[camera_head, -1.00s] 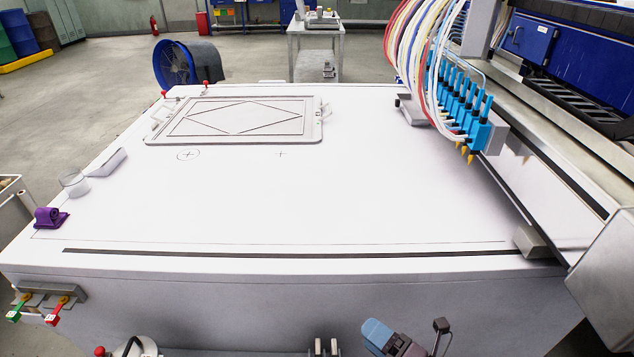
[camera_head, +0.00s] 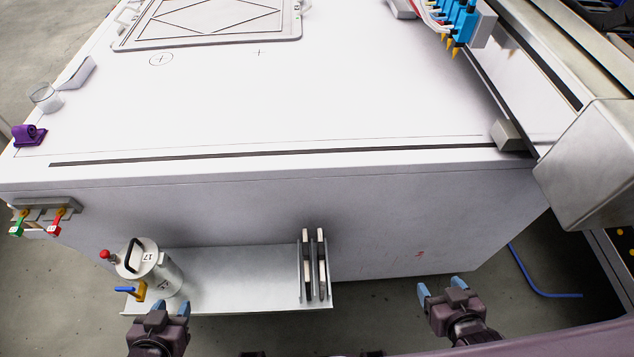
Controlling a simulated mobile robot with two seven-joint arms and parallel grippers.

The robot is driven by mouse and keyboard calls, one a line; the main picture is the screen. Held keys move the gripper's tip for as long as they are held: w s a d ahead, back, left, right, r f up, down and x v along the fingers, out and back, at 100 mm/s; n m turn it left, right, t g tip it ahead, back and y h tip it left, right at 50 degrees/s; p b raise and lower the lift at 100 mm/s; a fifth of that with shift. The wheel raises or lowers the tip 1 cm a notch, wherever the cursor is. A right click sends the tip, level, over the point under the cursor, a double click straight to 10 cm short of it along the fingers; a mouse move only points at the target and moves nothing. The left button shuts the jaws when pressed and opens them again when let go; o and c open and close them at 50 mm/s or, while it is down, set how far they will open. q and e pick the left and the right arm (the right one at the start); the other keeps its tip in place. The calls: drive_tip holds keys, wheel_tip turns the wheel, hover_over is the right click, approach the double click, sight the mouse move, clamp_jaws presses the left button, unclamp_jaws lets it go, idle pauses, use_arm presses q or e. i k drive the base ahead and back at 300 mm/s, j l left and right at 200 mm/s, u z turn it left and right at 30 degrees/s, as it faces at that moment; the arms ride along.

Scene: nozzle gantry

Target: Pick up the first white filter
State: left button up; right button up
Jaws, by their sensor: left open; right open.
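Two thin pale upright pieces, which look like the white filters, stand side by side in a small rack on the low shelf. The left one (camera_head: 306,262) and the right one (camera_head: 321,262) show mostly edge-on. My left gripper (camera_head: 171,306) is open and empty, left of the rack and in front of the canister. My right gripper (camera_head: 441,287) is open and empty, to the right of the rack, beyond the shelf's right end. Neither gripper touches a filter.
The low grey shelf (camera_head: 235,275) holds a metal canister (camera_head: 150,265) with a blue-handled valve. The large white table (camera_head: 270,105) rises behind it. Red and green valves (camera_head: 42,215) are on the table's left front. A blue hose (camera_head: 540,288) lies on the floor at right.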

sight(321, 255)
drive_tip(key=l+u, duration=0.3)
drive_tip(key=l, duration=0.15)
drive_tip(key=k+l+u, duration=0.1)
drive_tip(key=l+u, duration=0.25)
drive_tip(key=k+l+u, duration=0.15)
drive_tip(key=l+u, duration=0.15)
drive_tip(key=l, duration=0.25)
